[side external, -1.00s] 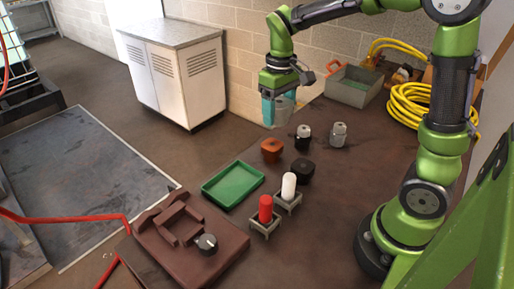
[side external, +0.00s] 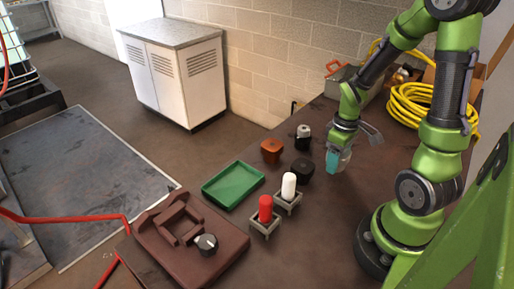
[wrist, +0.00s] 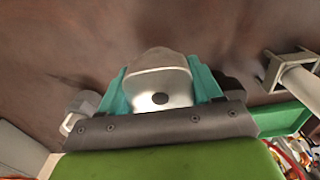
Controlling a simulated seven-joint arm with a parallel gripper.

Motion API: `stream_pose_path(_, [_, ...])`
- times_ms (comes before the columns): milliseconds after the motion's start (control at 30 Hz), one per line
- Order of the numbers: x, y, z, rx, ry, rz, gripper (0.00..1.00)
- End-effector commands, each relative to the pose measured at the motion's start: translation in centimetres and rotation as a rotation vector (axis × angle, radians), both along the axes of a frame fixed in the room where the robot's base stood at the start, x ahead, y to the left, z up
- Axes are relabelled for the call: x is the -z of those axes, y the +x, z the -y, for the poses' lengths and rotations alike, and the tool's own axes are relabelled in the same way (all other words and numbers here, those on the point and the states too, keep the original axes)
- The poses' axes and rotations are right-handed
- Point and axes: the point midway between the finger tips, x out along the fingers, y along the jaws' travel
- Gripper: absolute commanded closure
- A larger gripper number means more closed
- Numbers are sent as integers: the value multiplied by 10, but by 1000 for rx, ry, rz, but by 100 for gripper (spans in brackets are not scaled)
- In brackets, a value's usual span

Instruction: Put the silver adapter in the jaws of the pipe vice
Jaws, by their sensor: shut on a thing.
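The silver adapter (wrist: 160,82) sits between the teal fingers of my gripper (wrist: 162,72) in the wrist view, with a dark hole facing the camera. In the side external view my gripper (side external: 338,160) is low over the right part of the table, fingers downward, and mostly hides the adapter. I cannot tell whether the adapter still touches the table. The pipe vice (side external: 223,256) is a brown-red block at the front left, with raised jaws (side external: 172,222) and a black-and-silver knob (side external: 206,243). The space between its jaws looks empty.
Between gripper and vice stand a white cylinder (side external: 289,185) and a red cylinder (side external: 265,208) on small stands, a black round part (side external: 302,171), an orange part (side external: 271,150) and a green tray (side external: 233,186). A black-and-silver fitting (side external: 303,137) stands just left of my gripper.

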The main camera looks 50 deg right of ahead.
Motion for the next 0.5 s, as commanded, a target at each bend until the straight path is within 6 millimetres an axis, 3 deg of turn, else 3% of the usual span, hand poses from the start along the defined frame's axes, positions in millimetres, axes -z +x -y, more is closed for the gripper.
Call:
stream_pose_path(200, [28, 0, 0, 0, 2, -4, 86])
stream_pose_path(500, [32, 0, 0, 1, 0, 1, 86])
